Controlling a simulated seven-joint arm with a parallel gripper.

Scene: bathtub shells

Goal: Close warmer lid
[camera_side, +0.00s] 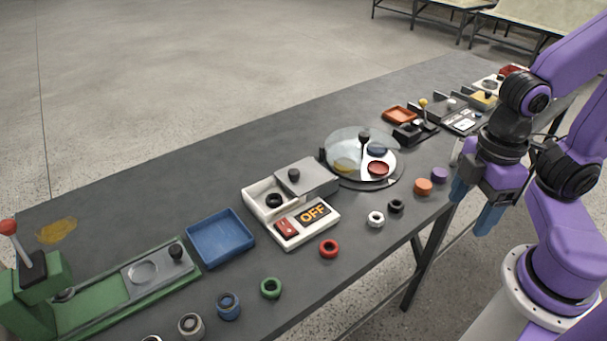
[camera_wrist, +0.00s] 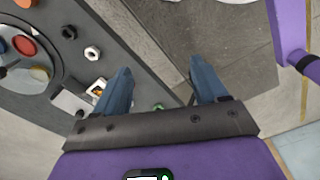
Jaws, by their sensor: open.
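The warmer appears to be a white box (camera_side: 259,208) with a red switch and a display reading OFF, mid-table in the side view. My gripper (camera_side: 474,207) is open and empty, to the right of the warmer, beyond the table's front edge. In the wrist view my gripper (camera_wrist: 160,65) has its fingers spread; the lid (camera_wrist: 70,102) shows at left, and the left finger partly hides the warmer (camera_wrist: 97,86).
A round carousel with a clear cover (camera_side: 345,143) stands right of the warmer. A blue tray (camera_side: 221,239) and a green slide fixture (camera_side: 95,302) are to its left. Several rings and nuts, including a red ring (camera_side: 329,249), lie along the front edge.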

